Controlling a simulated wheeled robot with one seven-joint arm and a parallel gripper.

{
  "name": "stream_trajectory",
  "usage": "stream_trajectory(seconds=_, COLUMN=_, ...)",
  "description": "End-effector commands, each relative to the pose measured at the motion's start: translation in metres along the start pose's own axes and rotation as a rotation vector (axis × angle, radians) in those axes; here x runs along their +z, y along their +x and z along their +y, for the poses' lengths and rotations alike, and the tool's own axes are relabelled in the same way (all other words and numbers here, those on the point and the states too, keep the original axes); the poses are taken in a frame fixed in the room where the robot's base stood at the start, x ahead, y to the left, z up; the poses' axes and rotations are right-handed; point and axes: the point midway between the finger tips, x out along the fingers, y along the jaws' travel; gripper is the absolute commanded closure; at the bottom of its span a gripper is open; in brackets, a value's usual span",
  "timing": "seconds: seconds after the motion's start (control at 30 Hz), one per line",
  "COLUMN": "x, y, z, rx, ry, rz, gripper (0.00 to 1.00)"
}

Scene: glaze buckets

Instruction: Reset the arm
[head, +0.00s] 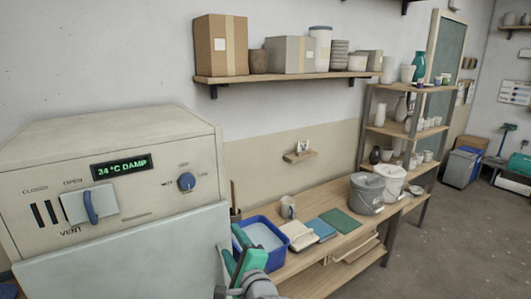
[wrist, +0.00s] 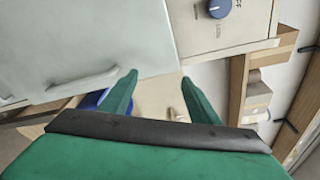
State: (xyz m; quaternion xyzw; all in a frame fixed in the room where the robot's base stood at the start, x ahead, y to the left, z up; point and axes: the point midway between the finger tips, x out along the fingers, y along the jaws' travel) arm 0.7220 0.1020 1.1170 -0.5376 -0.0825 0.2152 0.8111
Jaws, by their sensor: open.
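My gripper (head: 241,262) shows at the bottom of the head view, with green fingers, in front of the kiln's right edge and near the blue basin. In the wrist view its two green fingers (wrist: 158,82) are spread apart with nothing between them. The cream kiln (head: 110,145) fills the left of the head view. Its display reads "34 °C DAMP", and its blue vent lever (head: 91,207) stands roughly upright.
A wooden bench (head: 300,262) holds a blue basin (head: 246,232), a mug, coloured tiles, a grey bucket (head: 366,193) and a white bucket (head: 391,180). A wall shelf (head: 285,79) holds boxes and pots. A shelf rack (head: 395,132) stands beyond the bench. Open floor lies at the right.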

Motion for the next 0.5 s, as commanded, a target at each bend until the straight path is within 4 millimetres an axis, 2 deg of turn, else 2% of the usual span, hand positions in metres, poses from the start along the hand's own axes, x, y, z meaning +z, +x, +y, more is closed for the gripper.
stream_trajectory(seconds=0.03, x=-0.015, y=-0.006, z=0.019, rx=0.008, ry=-0.048, rz=0.032, gripper=0.44)
stream_trajectory(seconds=0.2, x=-0.053, y=-0.032, z=0.067, rx=0.015, ry=-0.227, rz=0.124, gripper=0.44)
stream_trajectory(seconds=0.5, x=-0.103, y=-0.095, z=0.145, rx=0.058, ry=-0.552, rz=0.252, gripper=0.44)
